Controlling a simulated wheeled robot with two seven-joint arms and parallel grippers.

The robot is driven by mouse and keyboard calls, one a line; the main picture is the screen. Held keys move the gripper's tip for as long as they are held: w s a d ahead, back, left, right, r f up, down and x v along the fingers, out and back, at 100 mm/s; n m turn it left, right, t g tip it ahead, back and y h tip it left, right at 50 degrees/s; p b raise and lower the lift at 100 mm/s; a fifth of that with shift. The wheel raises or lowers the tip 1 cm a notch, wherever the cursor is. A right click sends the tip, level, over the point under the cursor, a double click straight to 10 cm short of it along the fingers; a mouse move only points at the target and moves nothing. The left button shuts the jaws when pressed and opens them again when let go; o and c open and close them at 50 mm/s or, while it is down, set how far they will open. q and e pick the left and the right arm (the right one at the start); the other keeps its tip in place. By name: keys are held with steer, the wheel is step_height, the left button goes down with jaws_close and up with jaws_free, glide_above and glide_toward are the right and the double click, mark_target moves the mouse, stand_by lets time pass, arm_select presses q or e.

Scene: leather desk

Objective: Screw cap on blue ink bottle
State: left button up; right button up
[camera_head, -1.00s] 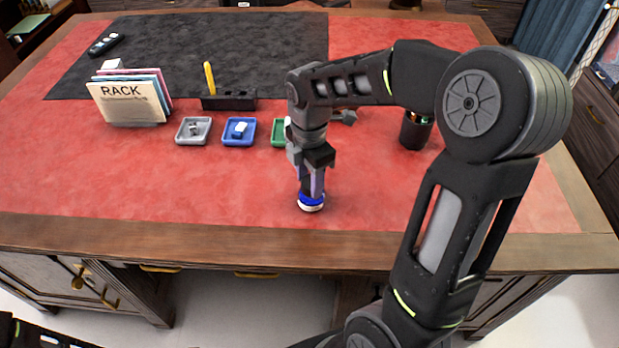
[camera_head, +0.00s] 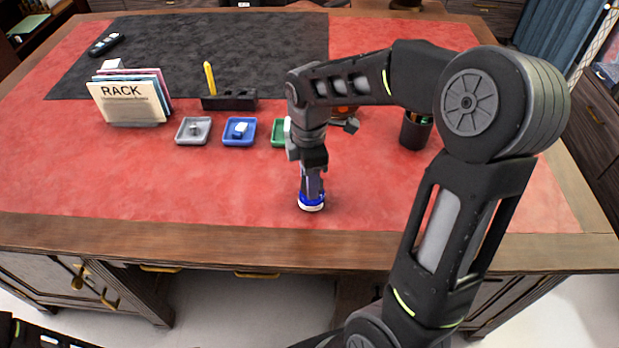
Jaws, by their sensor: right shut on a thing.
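The blue ink bottle (camera_head: 311,204) stands upright on the red desk top near the front edge. Its blue body and pale base show below my right gripper (camera_head: 312,188). That gripper points straight down over the bottle with its fingers shut at the bottle's top. The fingers hide the top, so I cannot see the cap or how it sits. My left gripper is not in view; only a dark piece of my arm shows at the bottom left.
A grey tray (camera_head: 181,138), a blue tray (camera_head: 227,142) with a white item and a partly hidden green tray (camera_head: 277,143) lie behind the bottle. A rack of folders (camera_head: 128,108) stands left. A pen cup (camera_head: 405,140) stands right. The red surface left of the bottle is clear.

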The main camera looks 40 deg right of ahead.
steer(key=shift+m, duration=0.3)
steer(key=m, duration=0.5)
steer(key=shift+w, duration=0.1)
steer(key=o, duration=1.4)
steer(key=shift+d, duration=0.1)
steer(key=shift+r, duration=3.9)
